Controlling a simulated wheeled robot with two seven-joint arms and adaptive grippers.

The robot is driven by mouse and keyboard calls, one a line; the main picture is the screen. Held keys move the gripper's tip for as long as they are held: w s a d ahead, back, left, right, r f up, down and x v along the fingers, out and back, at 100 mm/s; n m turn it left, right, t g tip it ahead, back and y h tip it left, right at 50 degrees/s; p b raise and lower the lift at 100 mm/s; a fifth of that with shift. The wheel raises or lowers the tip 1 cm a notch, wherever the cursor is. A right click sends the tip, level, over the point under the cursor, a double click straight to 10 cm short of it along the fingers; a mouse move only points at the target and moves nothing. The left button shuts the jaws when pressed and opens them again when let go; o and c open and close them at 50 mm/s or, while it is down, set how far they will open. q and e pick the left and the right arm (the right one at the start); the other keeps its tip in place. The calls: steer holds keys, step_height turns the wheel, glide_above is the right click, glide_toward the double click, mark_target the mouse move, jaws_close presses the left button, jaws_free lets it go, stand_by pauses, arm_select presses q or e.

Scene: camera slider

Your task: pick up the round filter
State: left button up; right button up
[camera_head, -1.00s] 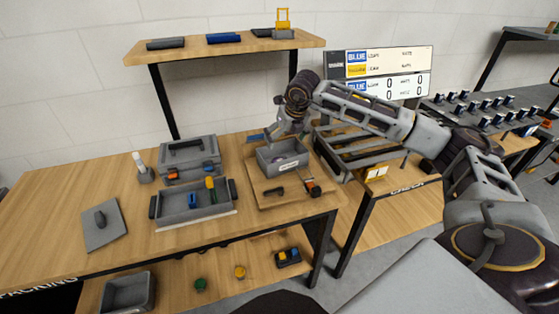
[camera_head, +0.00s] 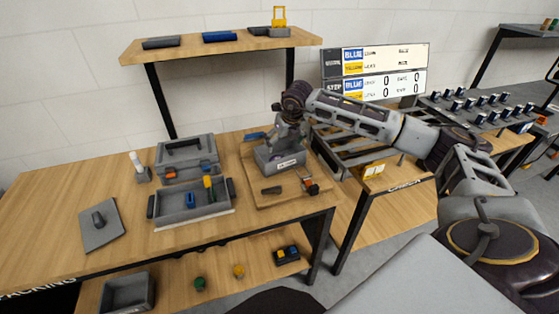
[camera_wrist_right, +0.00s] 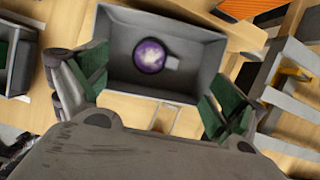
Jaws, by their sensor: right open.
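The round filter (camera_wrist_right: 151,56) is a small disc with a purple, shiny face and a grey tab on its right side. It lies inside a grey open bin (camera_wrist_right: 196,92) in the right wrist view. In the head view the bin (camera_head: 280,166) stands on a wooden board, and the filter is hidden there. My right gripper (camera_wrist_right: 152,95) is open, its green-padded fingers spread at the left and right of the bin's near part. In the head view my right gripper (camera_head: 284,133) is over the bin, pointing down. My left gripper is not in view.
A slatted rack (camera_head: 345,150) is close on the right. A dark block (camera_head: 271,190) and a red-black item (camera_head: 311,186) lie in front.

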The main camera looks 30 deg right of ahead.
mark_target(278, 157)
steer(key=shift+x, duration=1.85)
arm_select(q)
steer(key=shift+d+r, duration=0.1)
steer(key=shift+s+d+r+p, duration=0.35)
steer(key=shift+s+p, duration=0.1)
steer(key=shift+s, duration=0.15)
arm_select(e)
steer(key=shift+x, duration=2.6)
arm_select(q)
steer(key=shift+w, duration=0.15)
arm_select(e)
steer(key=shift+a, duration=0.15)
steer(key=c, duration=0.6)
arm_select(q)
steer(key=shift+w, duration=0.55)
arm_select(e)
steer(key=c, duration=0.4)
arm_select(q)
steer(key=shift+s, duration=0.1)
